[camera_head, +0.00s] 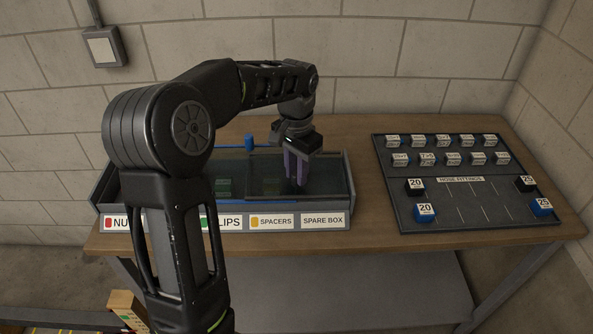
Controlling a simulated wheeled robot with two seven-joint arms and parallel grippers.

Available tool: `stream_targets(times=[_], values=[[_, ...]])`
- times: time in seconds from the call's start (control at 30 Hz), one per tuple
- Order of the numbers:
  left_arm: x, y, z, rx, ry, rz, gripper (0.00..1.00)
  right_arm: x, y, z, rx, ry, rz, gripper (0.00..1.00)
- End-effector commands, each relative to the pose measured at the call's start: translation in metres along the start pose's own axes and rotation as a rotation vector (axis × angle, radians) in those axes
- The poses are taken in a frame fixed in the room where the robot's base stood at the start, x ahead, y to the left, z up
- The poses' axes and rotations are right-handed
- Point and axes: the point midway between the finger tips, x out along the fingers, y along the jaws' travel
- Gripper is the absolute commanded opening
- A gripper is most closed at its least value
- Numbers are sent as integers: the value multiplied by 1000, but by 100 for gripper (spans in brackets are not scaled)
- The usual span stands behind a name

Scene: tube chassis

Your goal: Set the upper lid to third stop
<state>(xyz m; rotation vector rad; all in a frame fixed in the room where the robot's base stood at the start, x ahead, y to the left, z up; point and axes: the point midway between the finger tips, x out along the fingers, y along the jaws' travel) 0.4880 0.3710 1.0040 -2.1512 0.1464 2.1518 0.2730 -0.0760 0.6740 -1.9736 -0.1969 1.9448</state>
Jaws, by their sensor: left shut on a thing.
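A long grey box (344,190) with dark see-through sliding lids stands on the table against the wall. A pane I take for the upper lid (328,178) lies over its right part. My left gripper (298,181) points down at this pane with purple fingers, shut on what seems to be the lid's grip, which the fingers hide. A blue knob (249,142) stands at the back edge, left of the gripper. Green pieces (224,187) show dimly under the lids. My left arm hides the box's left part. My right gripper is not in view.
Labels on the box front include SPACERS (272,222) and SPARE BOX (323,221). To the right, a dark board (465,216) marked HOSE FITTINGS holds several labelled blocks. Bare wooden table (362,221) shows between box and board. A grey switch box (104,47) hangs on the wall.

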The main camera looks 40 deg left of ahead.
Motion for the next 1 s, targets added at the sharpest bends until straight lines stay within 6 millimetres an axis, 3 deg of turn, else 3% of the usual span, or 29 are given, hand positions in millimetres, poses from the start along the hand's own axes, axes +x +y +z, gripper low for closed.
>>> stream_targets(times=[0.57,0.73,1.0], values=[[0,-4,3,-2,1,-1,0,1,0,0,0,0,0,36],[0,-25,23,-6,2,-2,0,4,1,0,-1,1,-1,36],[0,-77,75,-6,2,-3,0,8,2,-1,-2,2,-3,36]])
